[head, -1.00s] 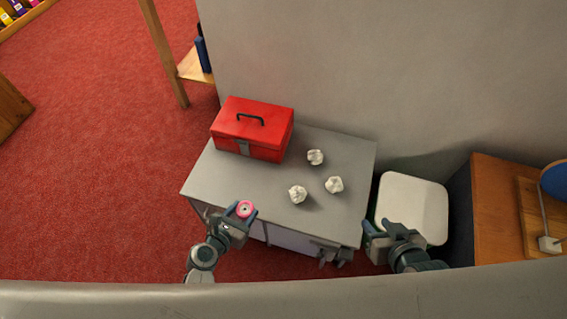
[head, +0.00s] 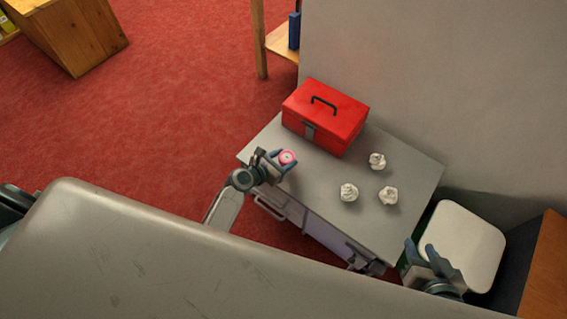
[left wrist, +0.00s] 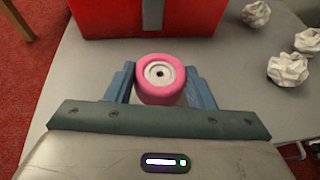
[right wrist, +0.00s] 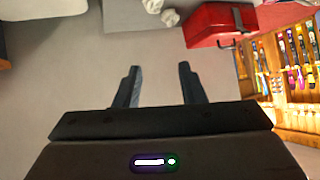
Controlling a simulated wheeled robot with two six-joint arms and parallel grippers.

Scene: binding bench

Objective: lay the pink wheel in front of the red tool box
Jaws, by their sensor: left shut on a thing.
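The pink wheel (head: 287,157) with a pale hub is held between the fingers of my left gripper (head: 280,163), over the left front part of the grey bench top (head: 318,190). In the left wrist view the pink wheel (left wrist: 160,80) sits between both fingertips. The red tool box (head: 325,112) with a black handle stands at the back left of the bench, just beyond the wheel; its latch side shows at the top of the left wrist view (left wrist: 120,18). Whether the wheel touches the bench is unclear. My right gripper (head: 432,255) is open and empty, off the bench's right end.
Several crumpled paper balls (head: 349,192) lie on the bench right of the tool box. A white-lidded bin (head: 466,243) stands right of the bench by a wooden cabinet (head: 545,275). Bare bench top lies between the box and the front edge.

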